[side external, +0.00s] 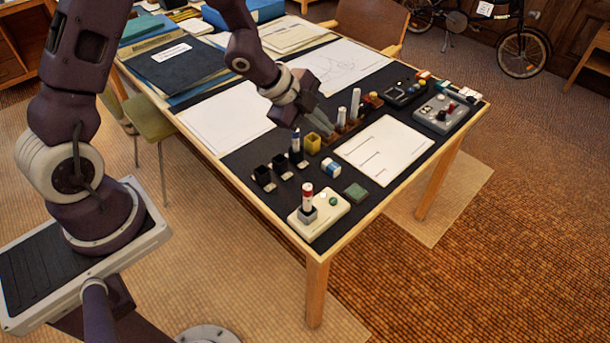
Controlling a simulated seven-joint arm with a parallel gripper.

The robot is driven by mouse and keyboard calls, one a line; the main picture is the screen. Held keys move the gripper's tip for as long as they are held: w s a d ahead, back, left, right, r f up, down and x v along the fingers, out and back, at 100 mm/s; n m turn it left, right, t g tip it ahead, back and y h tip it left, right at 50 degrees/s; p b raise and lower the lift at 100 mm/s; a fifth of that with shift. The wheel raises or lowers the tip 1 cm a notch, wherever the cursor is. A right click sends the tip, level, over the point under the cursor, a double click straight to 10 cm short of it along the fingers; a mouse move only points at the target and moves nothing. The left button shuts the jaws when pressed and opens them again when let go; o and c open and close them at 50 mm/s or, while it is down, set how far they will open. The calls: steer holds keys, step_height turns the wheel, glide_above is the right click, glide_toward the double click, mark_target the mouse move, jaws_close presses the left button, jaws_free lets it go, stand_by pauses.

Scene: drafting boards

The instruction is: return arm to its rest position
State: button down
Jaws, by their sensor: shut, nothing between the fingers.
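My gripper (318,127) is at the end of my purple-brown arm, over the middle of the dark table mat (250,157). It points down and to the right, close to a small yellow cup (312,143) and a row of upright white cylinders (355,103). The gripper is shut with nothing held. I cannot tell whether its fingertips touch anything near the cup.
White sheets (385,150) lie on the mat. Black holders (263,175), a white base with a red-topped peg (318,212), a green block (356,191) and a grey control box (440,113) stand around. Folders (170,60) fill the far left. Chairs (372,20) stand beside the table.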

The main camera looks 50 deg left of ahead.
steer(key=s+a+r+n+y, duration=0.3)
steer(key=s+r+n, duration=0.2)
steer(key=r, duration=0.3)
steer(key=s+a+r+n+y, duration=0.2)
steer(key=s+r+n, duration=0.3)
steer(key=r, duration=0.4)
steer(key=s+d+r+n+h, duration=0.1)
steer(key=s+d+n, duration=0.1)
steer(key=s, duration=0.7)
steer(key=s+d+r+n+g+h, duration=0.1)
steer(key=s+n, duration=0.3)
steer(key=s, duration=0.6)
steer(key=shift+d+r, duration=0.4)
steer(key=shift+d, duration=0.45)
